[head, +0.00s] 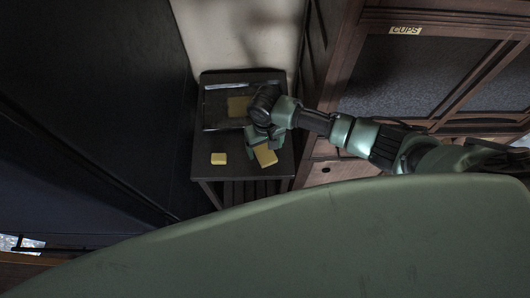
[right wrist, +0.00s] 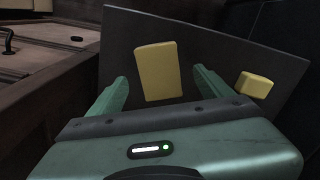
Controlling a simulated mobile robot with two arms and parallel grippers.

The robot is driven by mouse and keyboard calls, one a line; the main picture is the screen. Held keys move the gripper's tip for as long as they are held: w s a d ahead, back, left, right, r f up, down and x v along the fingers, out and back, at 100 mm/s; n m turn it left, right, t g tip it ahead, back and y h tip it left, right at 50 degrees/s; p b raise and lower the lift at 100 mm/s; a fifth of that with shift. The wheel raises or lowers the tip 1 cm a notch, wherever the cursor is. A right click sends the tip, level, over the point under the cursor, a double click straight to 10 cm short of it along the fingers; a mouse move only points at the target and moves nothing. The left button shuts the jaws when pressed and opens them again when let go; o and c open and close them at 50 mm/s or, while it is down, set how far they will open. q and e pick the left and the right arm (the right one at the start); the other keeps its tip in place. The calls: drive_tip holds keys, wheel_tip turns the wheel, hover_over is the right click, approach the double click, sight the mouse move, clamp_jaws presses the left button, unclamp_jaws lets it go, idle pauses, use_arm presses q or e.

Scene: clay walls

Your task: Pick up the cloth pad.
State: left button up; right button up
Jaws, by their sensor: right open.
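A flat yellow pad (head: 266,156), which looks like the cloth pad, lies near the front right of a small dark table (head: 205,172). My right gripper (head: 259,148) is above it and partly covers it. In the right wrist view the pad (right wrist: 157,72) shows between the two green fingers of the open right gripper (right wrist: 160,84), with a gap on each side. The gripper holds nothing. My left gripper is not in view.
A smaller yellow block (head: 219,158) lies left of the pad; it also shows in the right wrist view (right wrist: 254,85). A dark tray (head: 215,112) with a dull yellow patch (head: 238,106) stands behind. A wooden cabinet labelled CUPS (head: 405,30) is at right.

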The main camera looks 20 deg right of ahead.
sight(265, 152)
wheel_tip(265, 152, down, 3)
drive_tip(key=shift+w+f, duration=0.15)
drive_tip(key=shift+f, duration=0.05)
drive_tip(key=c, duration=1.6)
drive_tip(key=shift+o, duration=0.2)
wheel_tip(265, 152, up, 20)
drive_tip(key=shift+p, duration=0.3)
drive_tip(key=o, duration=0.9)
drive_tip(key=shift+c, duration=0.2)
drive_tip(key=c, duration=0.6)
